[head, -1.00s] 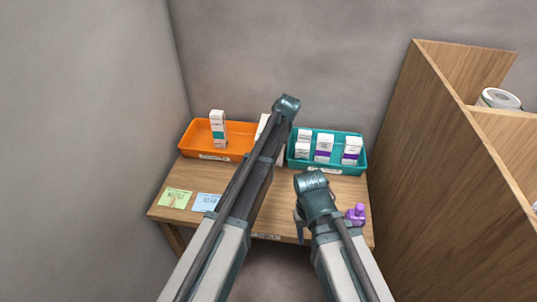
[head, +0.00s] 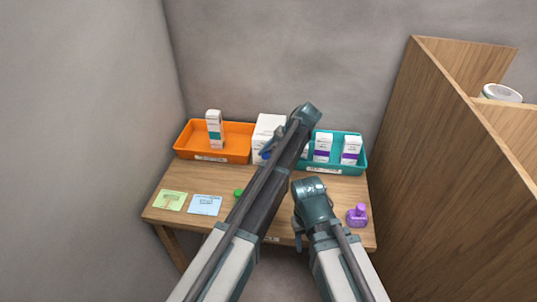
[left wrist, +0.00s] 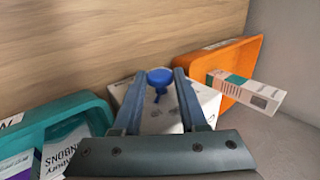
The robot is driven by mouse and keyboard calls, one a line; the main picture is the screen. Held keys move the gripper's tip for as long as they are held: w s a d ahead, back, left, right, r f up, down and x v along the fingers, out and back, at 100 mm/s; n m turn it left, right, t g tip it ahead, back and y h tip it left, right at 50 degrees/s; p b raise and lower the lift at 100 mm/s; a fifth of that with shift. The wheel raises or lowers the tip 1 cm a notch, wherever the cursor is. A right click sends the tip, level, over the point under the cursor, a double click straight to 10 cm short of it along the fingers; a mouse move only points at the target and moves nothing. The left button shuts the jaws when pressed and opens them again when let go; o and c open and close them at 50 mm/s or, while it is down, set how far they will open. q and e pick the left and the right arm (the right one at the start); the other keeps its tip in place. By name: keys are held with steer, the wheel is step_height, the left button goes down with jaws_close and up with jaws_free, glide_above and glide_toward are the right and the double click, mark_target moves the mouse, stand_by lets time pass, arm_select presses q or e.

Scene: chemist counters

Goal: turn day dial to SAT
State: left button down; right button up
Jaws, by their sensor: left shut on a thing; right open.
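The dial box is a white box (head: 268,126) at the back of the table, between an orange tray and a teal tray. Its blue dial knob (left wrist: 159,77) shows between the fingertips in the left wrist view. My left gripper (head: 268,151) reaches down at the box's front, and its two fingers (left wrist: 160,82) are shut on the knob. The day markings are too small or hidden to read. My left arm covers part of the box in the head view. My right gripper (head: 299,232) is open and empty, low over the table's front right.
The orange tray (head: 184,152) holds a white and teal carton (head: 214,128). The teal tray (head: 345,171) holds white and purple cartons (head: 323,147). A purple bottle (head: 357,216), a green object (head: 238,192) and two note cards (head: 205,205) lie in front. A wooden shelf (head: 445,170) stands right.

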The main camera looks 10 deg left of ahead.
arm_select(q)
steer(key=c, duration=0.5)
jaws_free()
